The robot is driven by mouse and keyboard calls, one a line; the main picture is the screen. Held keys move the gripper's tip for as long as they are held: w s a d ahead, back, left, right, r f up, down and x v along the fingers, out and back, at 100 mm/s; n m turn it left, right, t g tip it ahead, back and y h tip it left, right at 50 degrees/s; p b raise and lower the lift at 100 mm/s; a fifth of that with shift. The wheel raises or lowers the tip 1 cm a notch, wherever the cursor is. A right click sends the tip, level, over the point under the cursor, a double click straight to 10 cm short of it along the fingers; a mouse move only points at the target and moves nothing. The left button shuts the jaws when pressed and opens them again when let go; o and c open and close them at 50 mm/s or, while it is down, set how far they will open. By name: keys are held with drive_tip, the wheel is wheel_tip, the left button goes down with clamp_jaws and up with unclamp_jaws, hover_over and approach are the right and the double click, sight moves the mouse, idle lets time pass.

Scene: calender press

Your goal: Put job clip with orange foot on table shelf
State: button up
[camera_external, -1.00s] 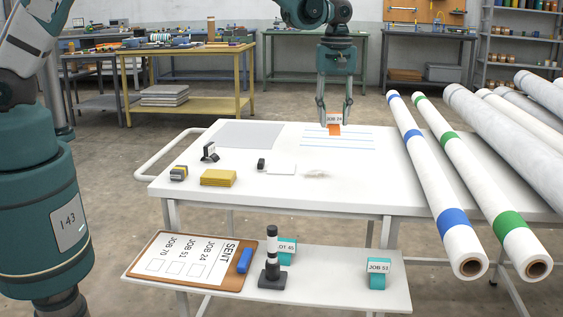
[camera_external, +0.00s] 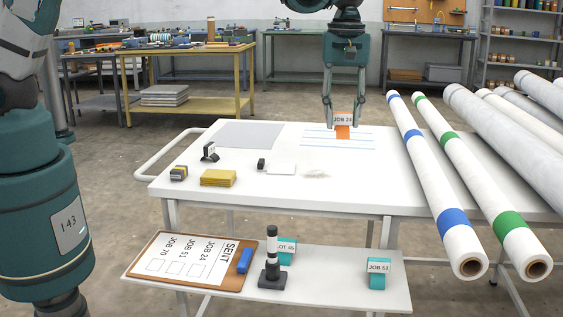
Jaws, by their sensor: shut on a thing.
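The job clip with the orange foot (camera_external: 342,132) carries a white card that reads JOB 24. It is upright at the far right part of the white table (camera_external: 240,202), by a sheet with blue lines. My gripper (camera_external: 342,126) points down and is shut on this clip. I cannot tell whether the foot touches the table or hangs just above it. The table shelf (camera_external: 335,290) is the lower white board under the table top.
The shelf holds a clipboard (camera_external: 165,252), a dark post (camera_external: 272,262) and two teal-footed clips (camera_external: 285,257) (camera_external: 377,281). Free room lies between these clips. Yellow pads (camera_external: 218,178) and small items are on the table top.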

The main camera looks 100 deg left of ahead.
drive_tip(key=m+b, duration=0.1)
hover_over(324, 276)
wheel_tip(324, 276, down, 18)
idle(0.4)
drive_tip(key=shift+f, duration=0.1)
drive_tip(key=shift+f+b, duration=0.65)
drive_tip(key=shift+f, duration=2.35)
drive_tip(key=shift+f+b, duration=0.4)
drive_tip(key=shift+f, duration=1.45)
drive_tip(key=shift+f, duration=0.15)
